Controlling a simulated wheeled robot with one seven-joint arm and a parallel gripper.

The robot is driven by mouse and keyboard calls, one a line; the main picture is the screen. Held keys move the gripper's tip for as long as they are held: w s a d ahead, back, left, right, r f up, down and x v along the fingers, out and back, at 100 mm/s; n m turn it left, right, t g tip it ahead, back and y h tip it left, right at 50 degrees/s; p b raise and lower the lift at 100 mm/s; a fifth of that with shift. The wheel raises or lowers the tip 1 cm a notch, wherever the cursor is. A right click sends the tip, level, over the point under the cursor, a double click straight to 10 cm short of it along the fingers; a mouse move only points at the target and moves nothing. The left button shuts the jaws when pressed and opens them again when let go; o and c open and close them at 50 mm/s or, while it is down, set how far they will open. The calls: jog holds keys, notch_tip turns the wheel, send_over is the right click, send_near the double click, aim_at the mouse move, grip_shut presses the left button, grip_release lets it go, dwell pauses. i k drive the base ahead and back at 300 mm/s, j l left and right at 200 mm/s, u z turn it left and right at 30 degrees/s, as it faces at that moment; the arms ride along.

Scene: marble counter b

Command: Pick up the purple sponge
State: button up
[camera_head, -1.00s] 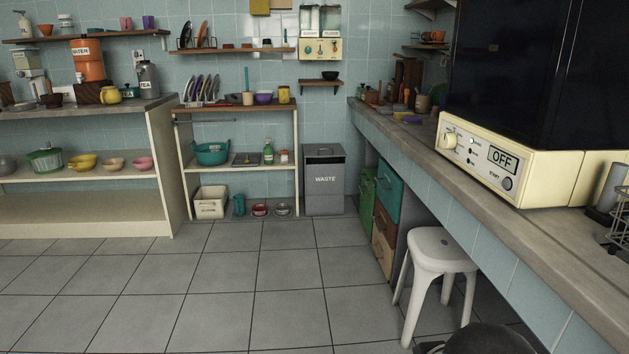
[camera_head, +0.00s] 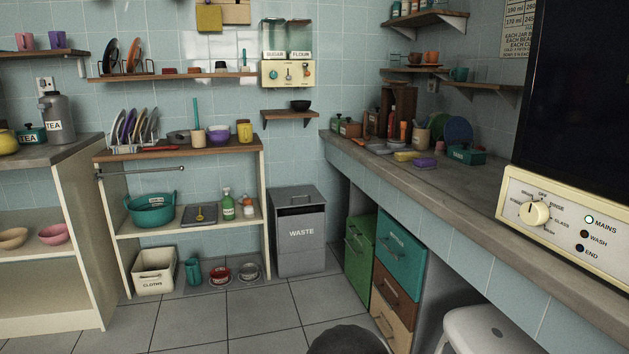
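The purple sponge (camera_head: 424,163) appears as a small purple block lying on the tiled counter (camera_head: 478,190) at the right, near its front edge. A yellow sponge-like block (camera_head: 406,156) lies just behind it to the left. My gripper's fingers do not show. Only a dark rounded shape, which may be part of my arm, shows at the bottom edge.
A cream machine (camera_head: 560,222) stands on the counter at the right. A teal box (camera_head: 466,154) and several pots and bottles stand around the sponge. A white stool (camera_head: 490,330) is at the lower right. A waste bin (camera_head: 299,232) stands ahead; the floor before it is clear.

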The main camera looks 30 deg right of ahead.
aim_at(427, 163)
jog(key=i+z, duration=0.25)
jog(key=i, duration=0.2)
jog(key=i+j+z, duration=0.1)
jog(key=i+z, duration=0.2)
jog(key=i, duration=0.15)
jog(key=i+j+z, duration=0.25)
jog(key=i, duration=0.15)
